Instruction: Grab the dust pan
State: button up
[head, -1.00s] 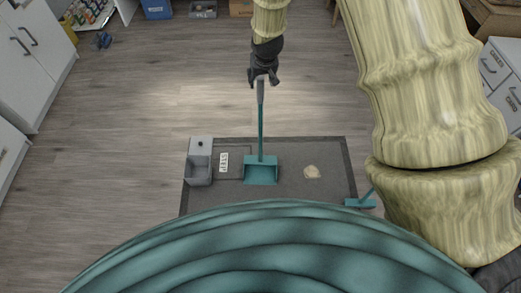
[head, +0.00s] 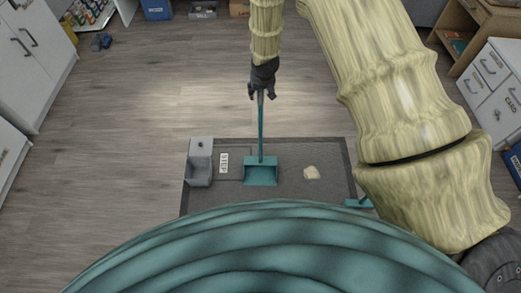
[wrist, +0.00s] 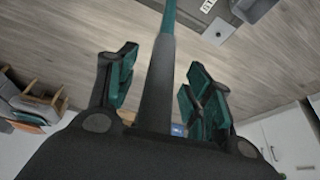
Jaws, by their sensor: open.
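The teal dust pan (head: 260,172) stands on the grey mat (head: 320,198), its long handle rising toward my gripper. In the wrist view the handle's dark grip (wrist: 158,95) lies between the two fingers, with the teal shaft running up beyond it. My gripper (head: 262,97) is at the top of the handle; it also shows in the wrist view (wrist: 160,90) with its fingers spread on both sides. Gaps show between the grip and both fingers. The upper end of the handle is hidden by the gripper body.
On the mat are a grey bin (head: 198,172), a small white label (head: 223,163) and a beige pile (head: 311,173). A teal brush-like tool (head: 358,203) is at the mat's right edge. White cabinets (head: 35,65) stand left. The wooden floor around the mat is mostly clear.

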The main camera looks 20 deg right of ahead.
jog(key=shift+w+f, duration=0.15)
jog(key=shift+f, duration=0.25)
jog(key=shift+c, duration=0.3)
grip_shut()
jog(key=shift+r, duration=0.15)
